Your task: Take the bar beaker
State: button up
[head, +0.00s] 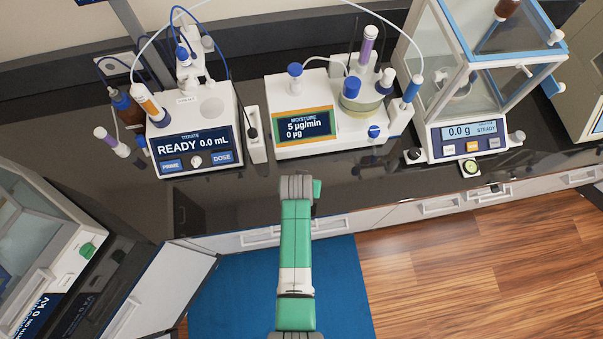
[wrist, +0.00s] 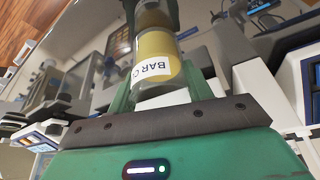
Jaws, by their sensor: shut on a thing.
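A clear container with yellow contents (wrist: 158,48) and a white label reading "BAR C…" is between the fingers of my gripper (wrist: 153,28) in the wrist view. I take it as the bar beaker; the label's end is out of sight. My gripper is shut on it, with a finger on either side. Its far end is partly hidden by the fingertips. In the head view my green and grey arm reaches toward the front edge of the bench; the gripper and the beaker cannot be made out there.
On the dark bench (head: 230,190) stand a titrator (head: 195,145) reading READY 0.0 mL, a moisture meter (head: 305,128) and a glass-walled balance (head: 470,133) reading 0.0 g. A kV test unit (head: 60,255) is at lower left. The bench's front strip looks largely clear.

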jog(key=shift+r, duration=0.45)
notch_tip(320, 180, up, 3)
jog(key=shift+f, duration=0.2)
jog(key=s+r, duration=0.1)
jog(key=s, duration=1.5)
jog(key=shift+d+r, duration=0.15)
jog(key=shift+d, duration=0.1)
